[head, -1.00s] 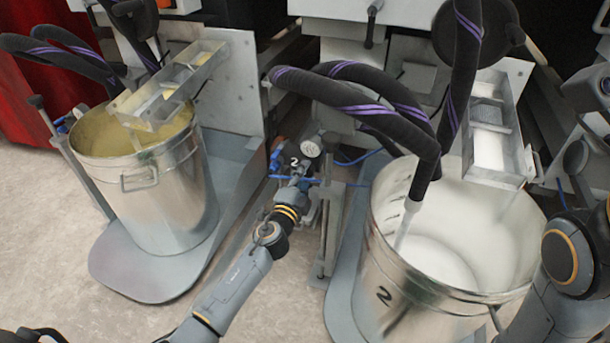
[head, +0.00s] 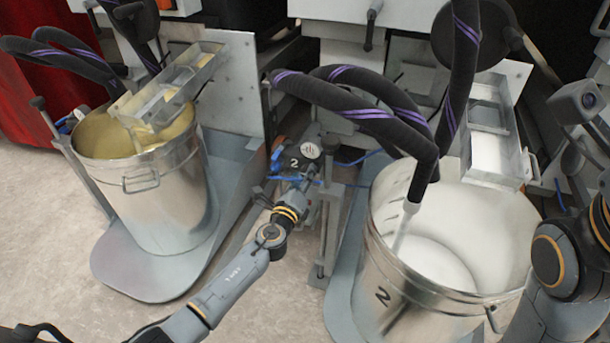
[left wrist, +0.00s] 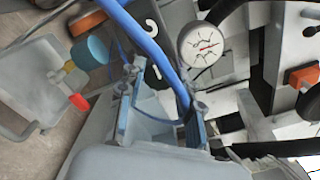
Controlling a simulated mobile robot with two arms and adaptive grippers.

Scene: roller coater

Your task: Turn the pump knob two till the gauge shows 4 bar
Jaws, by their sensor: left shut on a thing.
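Pump two's gauge (head: 310,150) is a small round white dial beside a plate marked 2 (head: 294,162). In the left wrist view the gauge (left wrist: 204,45) shows a red needle; its figures are too small to read. My left gripper (head: 297,182) is just below the gauge. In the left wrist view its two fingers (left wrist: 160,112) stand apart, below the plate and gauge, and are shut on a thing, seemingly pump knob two. The knob itself is hidden or not clearly distinguishable there. My right gripper is not in view.
A blue hose (left wrist: 150,38) runs close over the left fingers. The bucket marked 2 (head: 383,297) with white paint stands right of the pump, under black hoses (head: 345,112). A bucket of yellow paint (head: 160,200) stands left.

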